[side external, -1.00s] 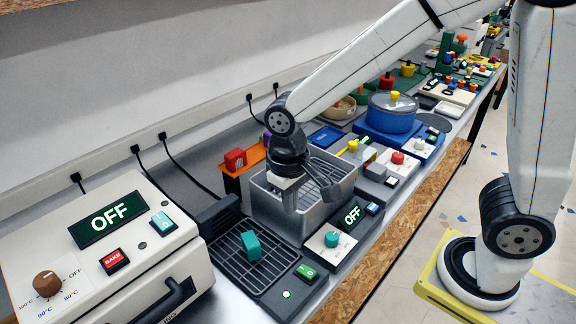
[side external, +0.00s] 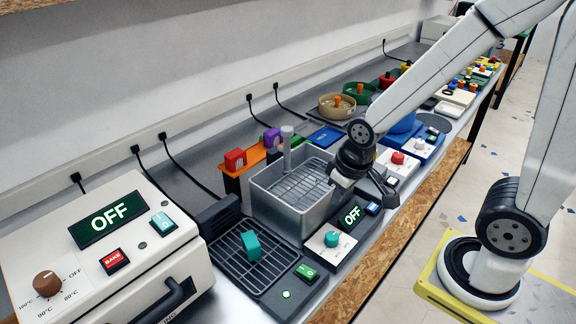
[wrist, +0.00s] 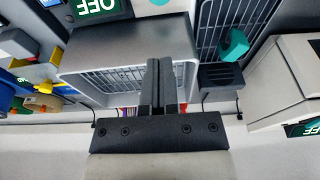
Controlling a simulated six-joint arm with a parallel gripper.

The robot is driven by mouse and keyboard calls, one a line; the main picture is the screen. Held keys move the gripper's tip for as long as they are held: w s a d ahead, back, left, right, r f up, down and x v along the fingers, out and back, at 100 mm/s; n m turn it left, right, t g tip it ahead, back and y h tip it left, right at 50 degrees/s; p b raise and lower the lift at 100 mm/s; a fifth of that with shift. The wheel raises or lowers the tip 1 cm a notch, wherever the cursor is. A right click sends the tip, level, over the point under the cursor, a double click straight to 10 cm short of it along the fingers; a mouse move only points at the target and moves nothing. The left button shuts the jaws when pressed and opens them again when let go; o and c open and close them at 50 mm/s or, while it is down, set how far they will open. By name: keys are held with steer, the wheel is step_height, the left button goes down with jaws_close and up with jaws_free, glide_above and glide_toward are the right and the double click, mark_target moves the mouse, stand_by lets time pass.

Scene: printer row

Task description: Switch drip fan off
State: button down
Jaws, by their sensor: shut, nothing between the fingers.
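A black grated tray (side external: 236,262) lies between the white oven-like box and the grey basin, with a teal block (side external: 251,246) on its grate. At its front right corner sit a green rocker switch (side external: 306,272) and a small lit green light (side external: 286,295), which seem to be the drip fan's. I cannot read a fan label. My gripper (side external: 388,198) is shut and empty, above the front right side of the basin. In the wrist view my shut fingers (wrist: 161,66) show against the basin. The grate and teal block (wrist: 234,46) show there too, but the switch does not.
The grey basin (side external: 270,209) stands right of the tray, with an upright grey post at its back. A panel with an OFF display (side external: 352,215), teal knob (side external: 332,239) and blue switch (side external: 374,208) is in front. The white box (side external: 172,274) stands left.

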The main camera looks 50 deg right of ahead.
steer(key=shift+s+d+f, duration=0.1)
steer(key=shift+s+d, duration=0.05)
steer(key=shift+d, duration=0.05)
steer(key=c, duration=0.8)
jaws_free()
steer(key=shift+c, duration=0.2)
steer(key=o, duration=0.4)
steer(key=shift+a, duration=0.1)
steer(key=shift+c, duration=0.2)
steer(key=shift+o, duration=0.4)
steer(key=shift+w+a+f, duration=0.15)
steer(key=shift+w+a, duration=0.05)
steer(key=g, duration=0.7)
glide_toward(306, 271)
steer(key=shift+f, duration=0.25)
steer(key=shift+s+f, duration=0.1)
steer(key=shift+f, duration=0.05)
steer(key=shift+x, duration=3.75)
